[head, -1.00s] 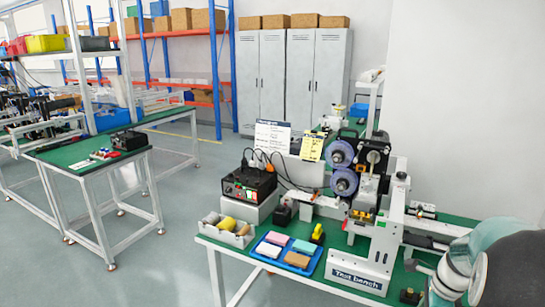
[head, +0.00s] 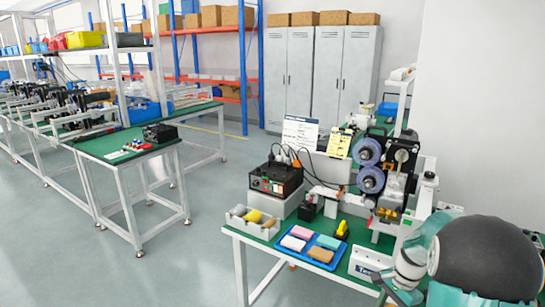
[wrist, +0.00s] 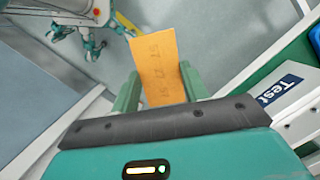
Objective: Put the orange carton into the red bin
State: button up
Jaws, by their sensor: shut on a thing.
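In the wrist view an orange carton (wrist: 155,55) with dark markings is clamped between the two green fingers of my gripper (wrist: 159,84). Its far end sticks out beyond the fingertips, and it is held above the grey floor. In the head view my arm shows at the lower right, but the carton cannot be made out there. A red bin (head: 57,43) sits small and far off on the upper shelf at the left, beside a yellow bin (head: 85,40). Its inside is hidden.
The test bench (head: 235,237) at the right carries machinery, a blue tray (head: 321,254) and a grey divided box (head: 265,232). A green-topped table (head: 100,146) stands at the left. Grey floor (head: 190,255) lies open between them. One of my legs shows in the wrist view.

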jog(key=w+a+f+n+h, duration=0.1)
jog(key=w+a+f+n, duration=0.2)
jog(key=a+f+n, duration=0.2)
jog(key=w+a+f+n+g+h, duration=0.1)
jog(key=w+a+f+n, duration=0.3)
jog(key=a+n, duration=0.5)
jog(key=a+f, duration=0.2)
jog(key=a, duration=0.2)
jog(key=shift+a+f, duration=0.1)
jog(key=shift+a, duration=0.05)
